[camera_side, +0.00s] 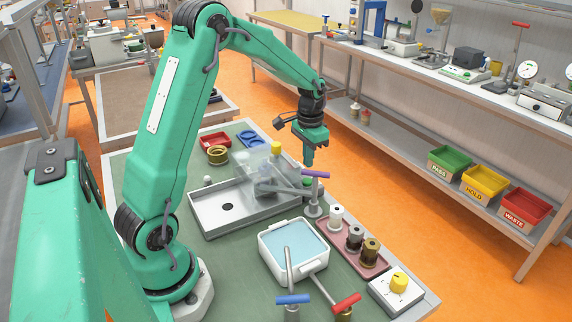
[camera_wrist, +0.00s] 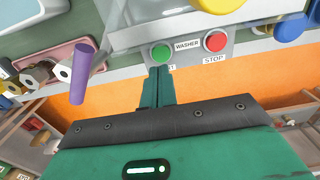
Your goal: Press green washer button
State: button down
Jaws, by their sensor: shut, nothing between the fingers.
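The green washer button (camera_wrist: 161,53) sits on a grey panel in the wrist view, left of the WASHER label (camera_wrist: 187,44) and the red stop button (camera_wrist: 211,53). My gripper (camera_wrist: 159,70) is shut and empty. In that view its fingertips lie just below the green button and overlap the panel's edge. In the side view my gripper (camera_side: 309,163) points down at the near right side of the clear washer box (camera_side: 265,176), close above a small green spot by the purple handle. I cannot tell whether the fingertips touch the button.
A purple handle (camera_side: 315,173) on a grey post stands right beside my gripper; it also shows in the wrist view (camera_wrist: 82,72). A grey tray (camera_side: 227,207), a white basin (camera_side: 291,250) and a pink tray with several spools (camera_side: 354,243) crowd the bench nearby.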

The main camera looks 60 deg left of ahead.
aim_at(307, 181)
jog(key=shift+f, duration=2.6)
jog(key=shift+f, duration=0.1)
